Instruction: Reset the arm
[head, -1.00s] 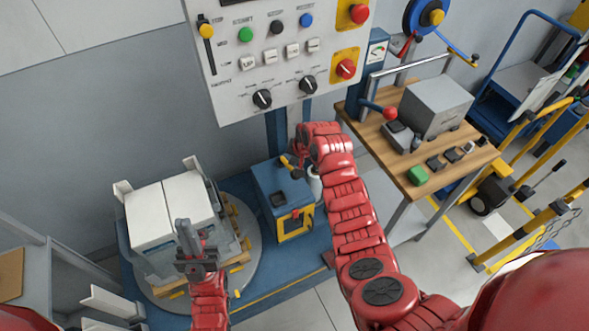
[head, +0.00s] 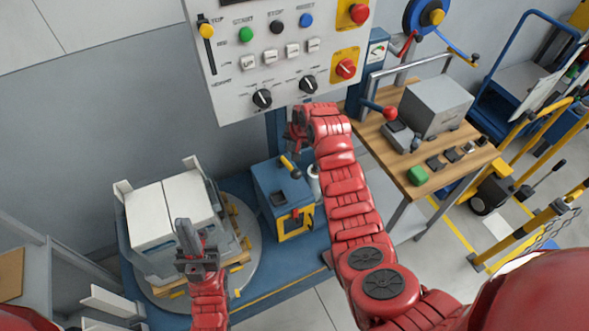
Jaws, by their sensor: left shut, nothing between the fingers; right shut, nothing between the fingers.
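The control panel (head: 228,88) hangs at the top centre. It carries a green button (head: 246,34), a black button (head: 277,27) and a blue button (head: 306,20) labelled RESET. Two black knobs (head: 262,98) sit along its lower part. My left gripper (head: 184,224) is shut and empty, low in front of the white boxes (head: 168,212) on the pallet.
A blue machine box (head: 278,190) with a yellow-framed front stands on the blue base (head: 280,287) below the panel. A wooden workbench (head: 385,150) with a grey box (head: 436,106) and a red-knobbed lever (head: 389,113) is at right. Yellow rails (head: 530,228) stand further right.

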